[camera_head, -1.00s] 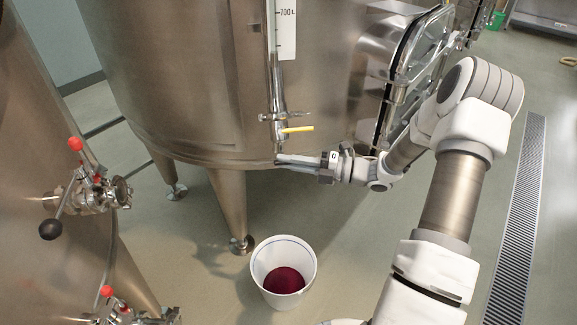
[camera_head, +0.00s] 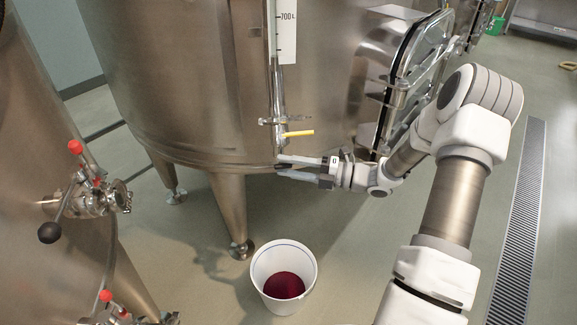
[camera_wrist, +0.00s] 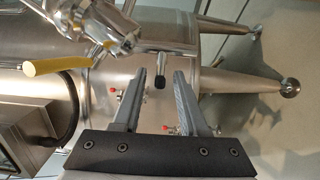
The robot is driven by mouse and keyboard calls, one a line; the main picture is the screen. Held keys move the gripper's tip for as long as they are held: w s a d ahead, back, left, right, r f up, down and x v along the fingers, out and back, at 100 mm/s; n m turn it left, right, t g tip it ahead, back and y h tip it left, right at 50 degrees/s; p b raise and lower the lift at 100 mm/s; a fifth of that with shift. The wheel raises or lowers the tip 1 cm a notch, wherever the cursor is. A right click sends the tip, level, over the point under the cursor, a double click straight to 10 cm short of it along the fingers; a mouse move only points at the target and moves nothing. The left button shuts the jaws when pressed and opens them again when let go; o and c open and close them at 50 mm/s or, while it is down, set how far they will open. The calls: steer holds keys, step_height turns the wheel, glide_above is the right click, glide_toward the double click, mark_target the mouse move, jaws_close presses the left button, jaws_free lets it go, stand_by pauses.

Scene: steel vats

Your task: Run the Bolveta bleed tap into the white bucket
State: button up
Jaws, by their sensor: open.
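The tap with a yellow lever (camera_head: 298,133) sits at the foot of the sight tube on the large steel vat (camera_head: 180,80). The lever sticks out sideways to the right. My gripper (camera_head: 279,167) is open just below the tap, its fingers pointing left. In the wrist view the yellow lever (camera_wrist: 55,66) is left of my open fingers (camera_wrist: 160,78), and a dark-tipped spout (camera_wrist: 160,70) shows in line with the gap between them. I cannot tell its depth. The white bucket (camera_head: 258,283) stands on the floor below, with dark red liquid inside. No stream shows.
A second steel vat (camera_head: 40,190) with red-knobbed valves (camera_head: 92,190) stands at the left. A vat leg (camera_head: 231,210) is behind the bucket. A hatch door (camera_head: 410,70) projects near my arm. A floor drain grate (camera_head: 520,220) runs along the right.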

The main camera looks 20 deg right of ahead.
steer(key=p+v, duration=0.1)
steer(key=v, duration=1.6)
steer(key=shift+d, duration=0.15)
steer(key=shift+s, duration=0.1)
